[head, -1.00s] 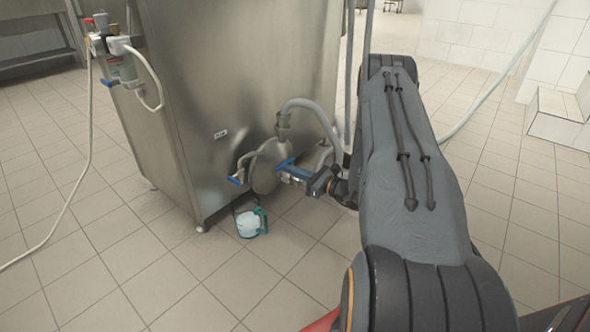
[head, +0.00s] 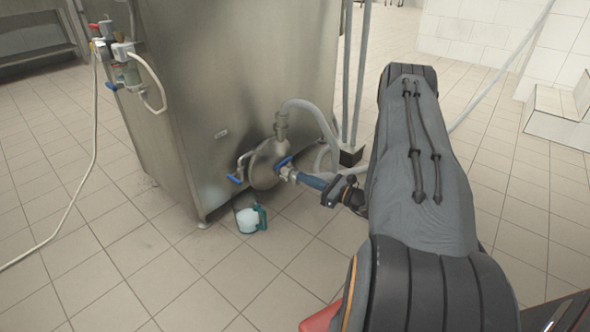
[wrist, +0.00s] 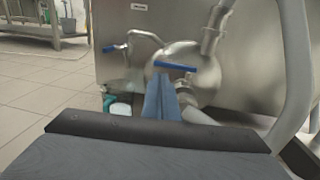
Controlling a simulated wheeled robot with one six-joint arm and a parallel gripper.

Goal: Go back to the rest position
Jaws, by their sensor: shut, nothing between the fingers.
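My gripper (head: 304,178) has blue fingers, shut together with nothing between them. In the head view it points left toward the round outlet (head: 264,165) of the steel tank and its blue valve handle (head: 284,161); I cannot tell the exact gap. In the wrist view the closed fingers (wrist: 161,84) rise in front of the tank outlet, just below the blue valve handle (wrist: 175,66). A white cup with a teal handle (head: 247,220) is on the tiled floor below the outlet. It also shows in the wrist view (wrist: 120,109), partly hidden by my own body.
The large steel tank (head: 235,80) fills the middle left. A grey hose (head: 305,104) and pipes run from its outlet near my arm. Another blue-handled valve (head: 234,179) is at the tank's lower edge.

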